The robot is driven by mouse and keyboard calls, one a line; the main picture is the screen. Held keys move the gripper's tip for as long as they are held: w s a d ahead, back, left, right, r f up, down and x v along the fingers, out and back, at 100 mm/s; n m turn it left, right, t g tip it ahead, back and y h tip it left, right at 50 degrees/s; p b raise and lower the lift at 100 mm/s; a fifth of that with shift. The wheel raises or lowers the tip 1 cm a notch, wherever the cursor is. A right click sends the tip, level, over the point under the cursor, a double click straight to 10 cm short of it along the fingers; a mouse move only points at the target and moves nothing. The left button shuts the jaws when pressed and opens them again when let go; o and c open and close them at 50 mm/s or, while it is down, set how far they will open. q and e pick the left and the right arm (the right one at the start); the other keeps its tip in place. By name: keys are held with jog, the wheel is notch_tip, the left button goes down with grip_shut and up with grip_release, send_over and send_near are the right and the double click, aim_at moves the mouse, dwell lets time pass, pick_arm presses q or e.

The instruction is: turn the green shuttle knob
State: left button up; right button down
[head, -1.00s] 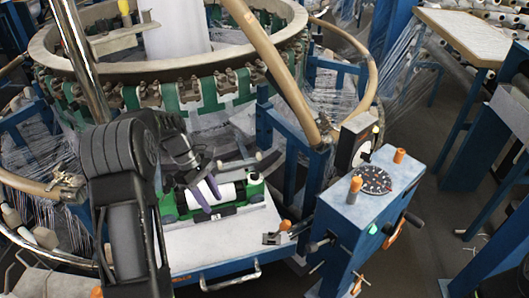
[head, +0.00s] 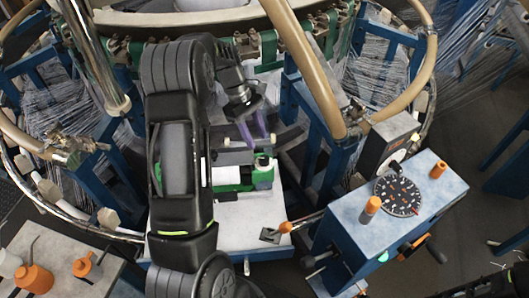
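The green shuttle (head: 262,178) lies on a white table (head: 245,222) in front of the loom, partly hidden by my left arm. A white bobbin (head: 227,176) lies in it. A small rounded piece that may be the knob (head: 263,160) shows at its right end; I cannot tell its angle. My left gripper (head: 259,141) points down with two purple fingers apart and nothing seen between them. It appears just above or behind the shuttle's right end; I cannot tell whether it touches. My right gripper is out of view.
A blue control box (head: 350,222) with a black dial (head: 397,195) and orange knobs stands to the right. A tan curved rail (head: 305,70) slants down behind. Orange bottles stand on a table (head: 62,262) at lower left.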

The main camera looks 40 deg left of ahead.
aim_at(263, 157)
pick_arm(q)
jog(key=shift+p+x, duration=1)
jog(key=shift+x, duration=2.95)
jog(key=shift+c, duration=0.3)
jog(key=shift+a, duration=0.1)
grip_shut()
